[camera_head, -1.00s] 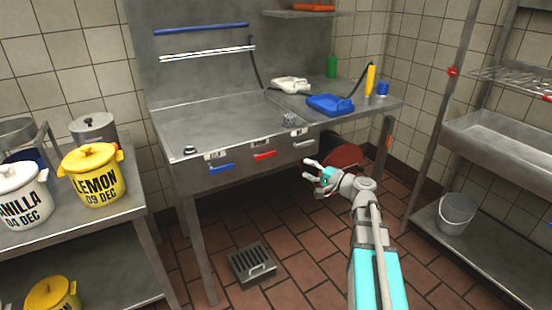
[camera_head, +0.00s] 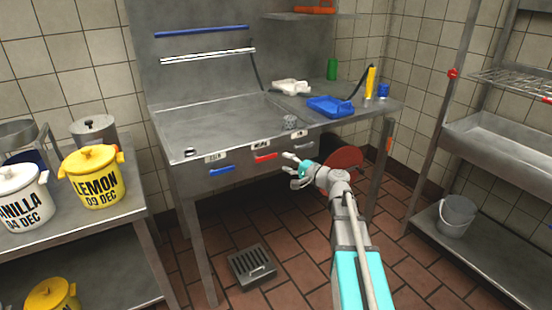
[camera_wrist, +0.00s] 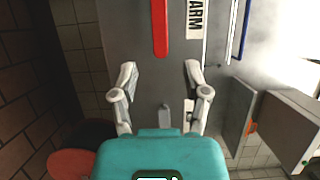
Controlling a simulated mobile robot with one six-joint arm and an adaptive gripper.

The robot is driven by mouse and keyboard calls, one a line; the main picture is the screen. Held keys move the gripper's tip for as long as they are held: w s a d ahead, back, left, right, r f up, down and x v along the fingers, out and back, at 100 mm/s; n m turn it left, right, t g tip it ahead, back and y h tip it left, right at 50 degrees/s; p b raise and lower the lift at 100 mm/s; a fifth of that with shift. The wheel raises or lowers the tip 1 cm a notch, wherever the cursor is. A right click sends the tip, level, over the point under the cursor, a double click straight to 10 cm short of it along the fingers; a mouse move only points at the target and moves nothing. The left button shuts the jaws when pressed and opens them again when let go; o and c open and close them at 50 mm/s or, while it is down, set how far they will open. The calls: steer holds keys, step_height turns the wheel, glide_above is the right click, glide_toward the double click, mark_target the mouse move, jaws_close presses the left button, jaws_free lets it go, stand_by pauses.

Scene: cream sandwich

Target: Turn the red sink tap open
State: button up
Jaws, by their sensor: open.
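The red tap handle (camera_head: 265,157) is on the front panel of the steel sink (camera_head: 215,130), between a blue handle and a grey one. In the wrist view the red handle (camera_wrist: 160,28) shows as an upright bar beside a label ending in "ARM", ahead of my fingertips and apart from them. My gripper (camera_head: 290,164) is open and empty, just in front of the panel and slightly right of and below the red handle. Both fingers (camera_wrist: 160,74) are spread in the wrist view, with the panel behind them.
The blue handle (camera_head: 222,171) sits left on the panel and the grey handle (camera_head: 303,146) right. A floor grate (camera_head: 252,264) lies below. A counter with a yellow lemon pot (camera_head: 92,178) stands left; a shelf with a bucket (camera_head: 456,215) stands right.

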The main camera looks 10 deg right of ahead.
mark_target(273, 157)
steer(key=shift+x, duration=2.8)
jaws_close()
steer(key=shift+d, duration=0.1)
